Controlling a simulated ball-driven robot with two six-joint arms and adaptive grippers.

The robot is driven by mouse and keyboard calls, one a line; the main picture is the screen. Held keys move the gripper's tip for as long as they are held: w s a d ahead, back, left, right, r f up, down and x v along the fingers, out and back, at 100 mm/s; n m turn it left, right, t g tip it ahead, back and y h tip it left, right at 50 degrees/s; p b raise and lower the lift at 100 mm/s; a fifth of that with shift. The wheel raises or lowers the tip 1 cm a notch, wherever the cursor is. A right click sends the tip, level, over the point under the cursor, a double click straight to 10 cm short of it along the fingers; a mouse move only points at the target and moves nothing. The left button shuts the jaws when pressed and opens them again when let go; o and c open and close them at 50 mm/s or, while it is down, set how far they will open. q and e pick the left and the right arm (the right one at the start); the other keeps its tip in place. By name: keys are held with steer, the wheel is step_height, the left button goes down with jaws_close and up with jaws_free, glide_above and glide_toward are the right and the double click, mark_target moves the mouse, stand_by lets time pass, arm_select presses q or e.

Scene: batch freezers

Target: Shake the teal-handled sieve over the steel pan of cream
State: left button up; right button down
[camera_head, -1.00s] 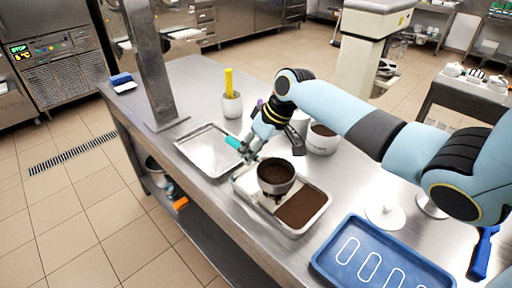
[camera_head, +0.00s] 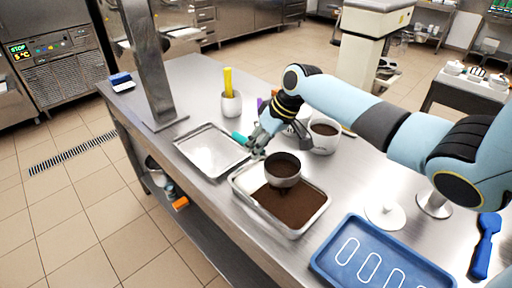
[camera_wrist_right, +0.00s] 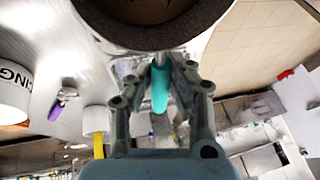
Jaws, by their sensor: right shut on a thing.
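The sieve (camera_head: 284,166) is a round metal bowl with dark brown powder in it. My right gripper (camera_head: 254,143) is shut on its teal handle (camera_head: 240,138) and holds the bowl above the steel pan. The wrist view shows the teal handle (camera_wrist_right: 160,88) between my right fingers (camera_wrist_right: 165,66), with the sieve's underside (camera_wrist_right: 155,36) at the top. The steel pan (camera_head: 297,234) sits on the steel table; the contents that show are covered in brown powder. The sieve hides part of the pan. My left gripper is not in view.
An empty steel tray (camera_head: 212,176) lies left of the pan. A white tub of brown powder (camera_head: 325,134) stands behind. A blue tray (camera_head: 340,272), white lid (camera_head: 384,215) and blue-handled tool (camera_head: 485,245) are at the right.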

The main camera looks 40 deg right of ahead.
steer(key=shift+d, duration=0.4)
steer(key=a, duration=0.3)
steer(key=shift+s+a, duration=0.15)
steer(key=shift+a, duration=0.2)
